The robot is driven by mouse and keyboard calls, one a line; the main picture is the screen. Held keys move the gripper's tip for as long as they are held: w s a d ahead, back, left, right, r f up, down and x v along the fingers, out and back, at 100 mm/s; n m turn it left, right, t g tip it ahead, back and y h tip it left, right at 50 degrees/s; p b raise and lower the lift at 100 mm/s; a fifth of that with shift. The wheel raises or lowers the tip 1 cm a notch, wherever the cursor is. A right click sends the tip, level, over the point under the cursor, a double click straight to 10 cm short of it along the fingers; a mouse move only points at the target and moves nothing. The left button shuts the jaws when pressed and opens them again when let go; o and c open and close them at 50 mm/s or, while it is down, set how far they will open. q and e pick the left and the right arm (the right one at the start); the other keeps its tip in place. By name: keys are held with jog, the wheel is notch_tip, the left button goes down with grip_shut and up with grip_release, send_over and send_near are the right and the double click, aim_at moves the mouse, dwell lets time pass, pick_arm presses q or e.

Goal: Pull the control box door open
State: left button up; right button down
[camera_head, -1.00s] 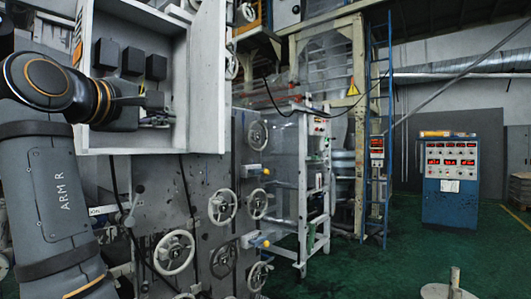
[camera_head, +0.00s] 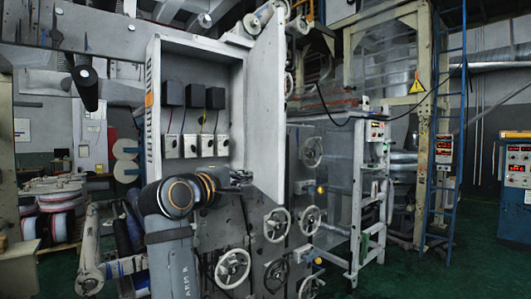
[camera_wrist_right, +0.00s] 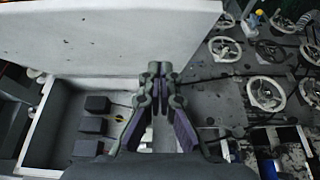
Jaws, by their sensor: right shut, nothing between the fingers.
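The control box (camera_head: 154,110) is a pale grey cabinet with its front open, in the middle of the head view. Its interior shows black blocks (camera_head: 194,96) above white units. The door (camera_head: 265,110) stands swung out on the box's right side. My right gripper (camera_head: 243,178) is shut and empty at the lower part of the box opening, near the door's lower inner side. In the right wrist view, its fingertips (camera_wrist_right: 158,70) lie close to the lower edge of the door (camera_wrist_right: 100,35); contact cannot be told. My left gripper is out of view.
Several handwheels (camera_head: 277,225) stick out of the machine face below and right of the door. A blue ladder (camera_head: 445,130) and a blue console (camera_head: 515,185) stand at the right. Rollers (camera_head: 90,255) are at lower left. Green floor shows at the front right.

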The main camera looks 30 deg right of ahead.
aim_at(273, 173)
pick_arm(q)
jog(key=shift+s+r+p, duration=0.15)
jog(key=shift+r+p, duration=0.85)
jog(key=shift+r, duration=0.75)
pick_arm(e)
jog(key=shift+d, duration=3.3)
jog(key=shift+w, duration=0.15)
